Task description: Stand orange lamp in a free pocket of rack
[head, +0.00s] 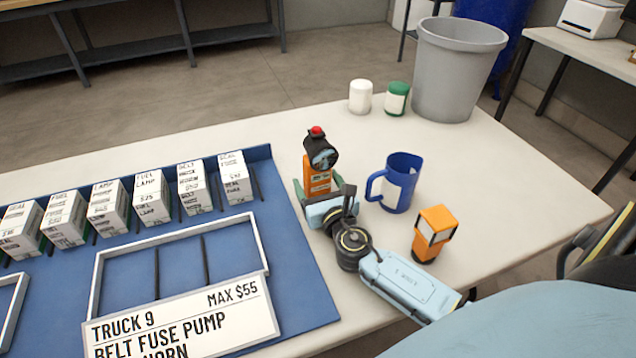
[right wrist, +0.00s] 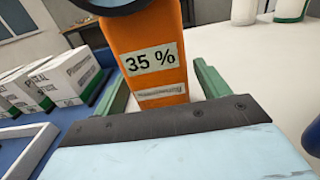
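The orange lamp (head: 317,178) stands upright on the pale table, right of the blue board. It has a black head with a red button on top. In the right wrist view the lamp (right wrist: 150,60) shows a "35 %" label. My right gripper (head: 319,188) is at the lamp, its green fingers on either side of the body (right wrist: 160,90). The fingers look open, with a gap at the lamp's right side. A white-framed rack (head: 97,275) with dark dividers and empty pockets lies on the blue board. My left gripper is not in view.
White labelled boxes (head: 152,198) stand in a row along the board's back. A sign (head: 185,325) reads "TRUCK 9". A blue mug (head: 398,183) and another orange item (head: 434,233) stand right of my gripper. White (head: 360,97) and green (head: 396,99) containers and a grey bin (head: 455,70) are farther back.

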